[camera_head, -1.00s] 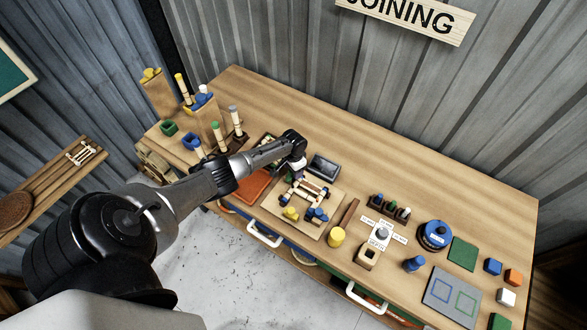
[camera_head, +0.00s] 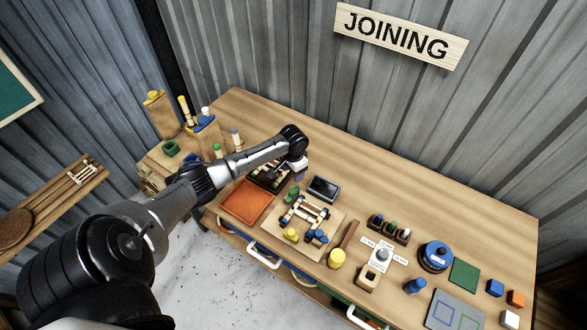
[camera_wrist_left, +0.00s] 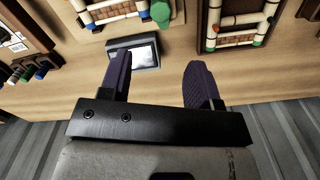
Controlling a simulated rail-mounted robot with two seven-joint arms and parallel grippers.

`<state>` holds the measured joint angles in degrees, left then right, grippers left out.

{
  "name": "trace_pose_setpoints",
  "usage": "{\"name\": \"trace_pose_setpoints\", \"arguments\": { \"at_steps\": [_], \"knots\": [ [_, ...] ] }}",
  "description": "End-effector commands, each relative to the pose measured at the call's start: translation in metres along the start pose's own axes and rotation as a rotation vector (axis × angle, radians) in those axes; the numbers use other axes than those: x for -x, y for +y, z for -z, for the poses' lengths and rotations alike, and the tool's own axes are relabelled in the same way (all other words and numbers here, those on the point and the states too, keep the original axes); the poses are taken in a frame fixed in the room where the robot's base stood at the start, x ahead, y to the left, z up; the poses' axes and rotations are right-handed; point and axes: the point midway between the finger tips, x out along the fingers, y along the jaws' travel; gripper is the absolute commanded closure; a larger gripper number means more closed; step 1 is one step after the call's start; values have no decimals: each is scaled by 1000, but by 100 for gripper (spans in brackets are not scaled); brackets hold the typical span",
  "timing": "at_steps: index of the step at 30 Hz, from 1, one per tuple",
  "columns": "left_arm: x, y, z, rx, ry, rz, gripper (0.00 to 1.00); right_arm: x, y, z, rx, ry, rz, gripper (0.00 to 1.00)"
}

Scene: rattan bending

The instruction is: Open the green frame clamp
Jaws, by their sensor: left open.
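The green clamp (camera_head: 292,194) sits at the back left edge of the board with a small rattan frame (camera_head: 308,213). Whether it is open or closed is too small to tell. In the left wrist view its rounded green top (camera_wrist_left: 160,12) is at the upper edge, partly cut off, beside the frame (camera_wrist_left: 112,14). My left gripper (camera_head: 299,176) hovers behind the clamp, towards the wall. In the left wrist view its two purple fingers (camera_wrist_left: 160,82) are apart with nothing between them. My right gripper is not in view.
Yellow (camera_head: 291,235) and blue (camera_head: 315,236) clamps are at the board's front. An orange tray (camera_head: 246,202) lies left. The bench's back strip is clear.

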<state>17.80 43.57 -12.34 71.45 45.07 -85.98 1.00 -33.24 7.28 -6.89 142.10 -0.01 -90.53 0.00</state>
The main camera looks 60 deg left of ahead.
Motion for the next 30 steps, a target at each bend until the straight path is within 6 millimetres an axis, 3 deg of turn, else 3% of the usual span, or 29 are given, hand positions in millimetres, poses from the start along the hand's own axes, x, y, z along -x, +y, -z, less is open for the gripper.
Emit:
{"name": "trace_pose_setpoints", "arguments": {
  "at_steps": [7,30],
  "knots": [
    [13,1,0,-1,0,-1,43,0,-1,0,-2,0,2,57],
    [13,-4,-1,-10,-6,24,43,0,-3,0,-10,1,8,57]
  ]
}}
